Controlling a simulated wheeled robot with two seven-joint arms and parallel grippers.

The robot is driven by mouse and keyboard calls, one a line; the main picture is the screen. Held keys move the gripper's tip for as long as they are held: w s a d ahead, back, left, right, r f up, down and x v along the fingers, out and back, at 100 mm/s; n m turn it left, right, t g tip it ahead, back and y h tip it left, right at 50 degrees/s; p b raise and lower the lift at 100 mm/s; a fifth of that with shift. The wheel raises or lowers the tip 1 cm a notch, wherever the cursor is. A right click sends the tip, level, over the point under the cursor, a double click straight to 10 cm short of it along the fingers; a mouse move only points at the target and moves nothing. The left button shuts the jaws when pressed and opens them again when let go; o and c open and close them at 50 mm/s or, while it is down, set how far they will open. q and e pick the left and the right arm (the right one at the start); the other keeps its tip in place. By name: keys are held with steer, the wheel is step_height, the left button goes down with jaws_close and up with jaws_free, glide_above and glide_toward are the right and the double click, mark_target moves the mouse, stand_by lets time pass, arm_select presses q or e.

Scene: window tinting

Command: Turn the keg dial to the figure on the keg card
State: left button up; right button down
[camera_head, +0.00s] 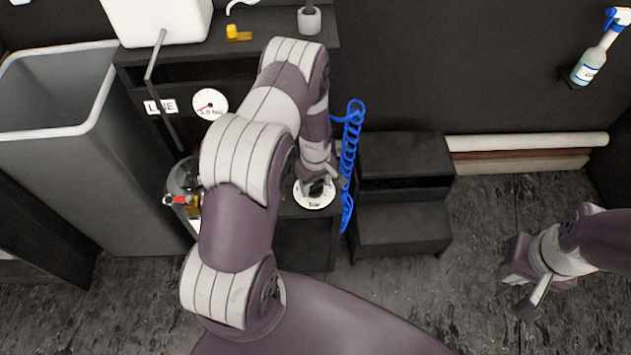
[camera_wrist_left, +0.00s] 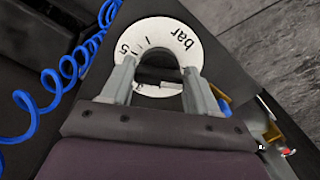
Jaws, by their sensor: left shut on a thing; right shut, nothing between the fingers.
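The dial is a white disc (camera_head: 312,203) marked "bar" on the front of the dark cabinet. In the left wrist view the dial's white face (camera_wrist_left: 157,30) shows "bar" and a partly covered figure that looks like "1.5". My left gripper (camera_head: 322,187) is at the dial, with its fingers on both sides of a dark knob (camera_wrist_left: 158,84) in the wrist view; it is shut on that knob. Part of the scale is hidden. My right gripper (camera_head: 522,290) is shut and empty over the floor at the right. I cannot make out a keg card.
A round gauge (camera_head: 210,103) with a red needle sits beside a "LINE" label (camera_head: 160,106). A coiled blue hose (camera_head: 350,150) hangs just right of the dial. Black steps (camera_head: 400,228) stand right of it. A grey bin (camera_head: 60,140) is at left. A spray bottle (camera_head: 596,55) is at upper right.

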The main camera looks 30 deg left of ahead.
arm_select(q)
steer(key=m, duration=0.5)
steer(key=shift+s+a, duration=0.1)
steer(key=m, duration=0.5)
steer(key=shift+a+p, duration=0.15)
steer(key=shift+p, duration=0.15)
steer(key=m, duration=0.4)
steer(key=shift+a, duration=0.15)
steer(key=m, duration=0.5)
steer(key=shift+a, duration=0.1)
steer(key=shift+m, duration=0.3)
steer(key=o, duration=1.1)
steer(key=shift+c, duration=0.2)
